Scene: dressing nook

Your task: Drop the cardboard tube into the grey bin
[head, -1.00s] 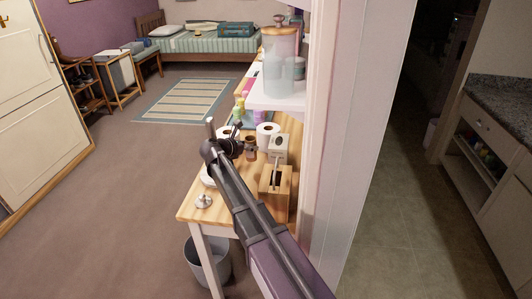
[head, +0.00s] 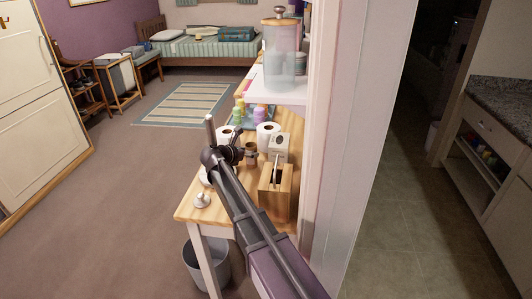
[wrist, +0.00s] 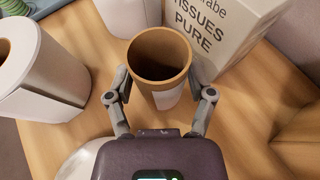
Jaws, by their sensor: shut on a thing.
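The cardboard tube (wrist: 160,72) is a brown, open-topped hollow cylinder with a pale patch low on its side. It is upright between the fingers of my gripper (wrist: 160,88) in the wrist view, and the gripper is shut on it. In the head view the tube (head: 251,153) shows just right of my gripper (head: 238,154), over the wooden table. I cannot tell whether its base touches the tabletop. The grey bin (head: 218,262) stands on the floor below the table's near end, partly hidden by a table leg and my arm.
White paper rolls (head: 267,135) and a tissue box (wrist: 240,35) stand close around the tube. A wooden box (head: 275,190) and a small metal item (head: 202,200) are on the table (head: 188,211). A shelf with a jar (head: 281,60) overhangs the far part. Floor at left is clear.

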